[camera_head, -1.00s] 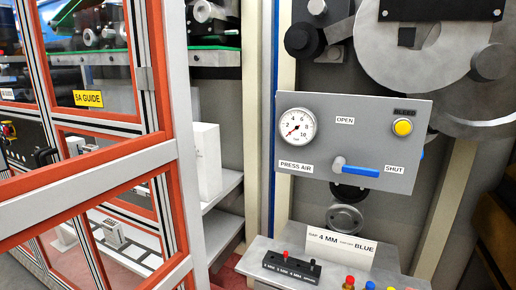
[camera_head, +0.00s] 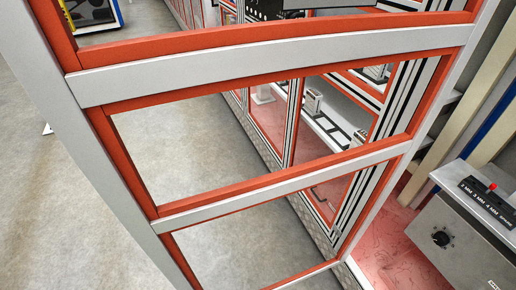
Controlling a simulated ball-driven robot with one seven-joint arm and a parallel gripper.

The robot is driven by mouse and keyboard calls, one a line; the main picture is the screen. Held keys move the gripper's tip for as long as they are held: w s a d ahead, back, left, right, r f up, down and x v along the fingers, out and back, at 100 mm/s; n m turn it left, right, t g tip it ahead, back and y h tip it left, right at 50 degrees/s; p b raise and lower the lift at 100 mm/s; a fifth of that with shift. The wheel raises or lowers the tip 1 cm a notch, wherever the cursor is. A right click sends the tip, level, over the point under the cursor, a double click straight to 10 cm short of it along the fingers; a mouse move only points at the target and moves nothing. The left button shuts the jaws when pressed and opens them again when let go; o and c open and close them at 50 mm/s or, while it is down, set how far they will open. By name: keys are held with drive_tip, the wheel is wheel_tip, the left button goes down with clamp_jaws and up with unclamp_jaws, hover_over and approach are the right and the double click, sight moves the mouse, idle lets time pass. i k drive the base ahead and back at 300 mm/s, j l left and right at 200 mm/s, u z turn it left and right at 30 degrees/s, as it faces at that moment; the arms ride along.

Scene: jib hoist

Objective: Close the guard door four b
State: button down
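A guard door (camera_head: 270,75) with an orange inner frame and grey outer rails fills the foreground. It stands at an angle to the row of machine guards behind it, so it looks swung open. Its right upright is near the machine's edge, and its left upright reaches out over the grey floor. I see through its panels. No "four b" label can be read on it, so I cannot confirm which door it is. A handle or latch on it cannot be made out. My gripper is not in view.
Other orange-framed guards (camera_head: 292,125) run back behind the door. A grey control box (camera_head: 465,240) with a black selector strip (camera_head: 490,200) stands at the right. Bare grey floor (camera_head: 50,200) is clear at the left. A reddish floor (camera_head: 385,245) lies inside the machine.

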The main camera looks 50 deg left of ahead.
sight(76, 90)
drive_tip(key=k+j, duration=0.2)
drive_tip(key=j, duration=0.2)
drive_tip(key=k+j, duration=0.25)
drive_tip(key=j, duration=0.15)
drive_tip(key=k+j, duration=0.2)
drive_tip(key=j, duration=0.75)
drive_tip(key=i+j+z, duration=0.1)
drive_tip(key=j, duration=0.45)
drive_tip(key=i+j, duration=0.1)
drive_tip(key=i, duration=0.2)
drive_tip(key=i+j, duration=0.1)
drive_tip(key=i, duration=0.15)
drive_tip(key=k+j, duration=0.1)
drive_tip(key=k, duration=0.4)
drive_tip(key=j+u, duration=0.35)
drive_tip(key=j, duration=0.5)
drive_tip(key=i+j+u, duration=0.2)
drive_tip(key=i+j, duration=0.1)
drive_tip(key=i, duration=0.05)
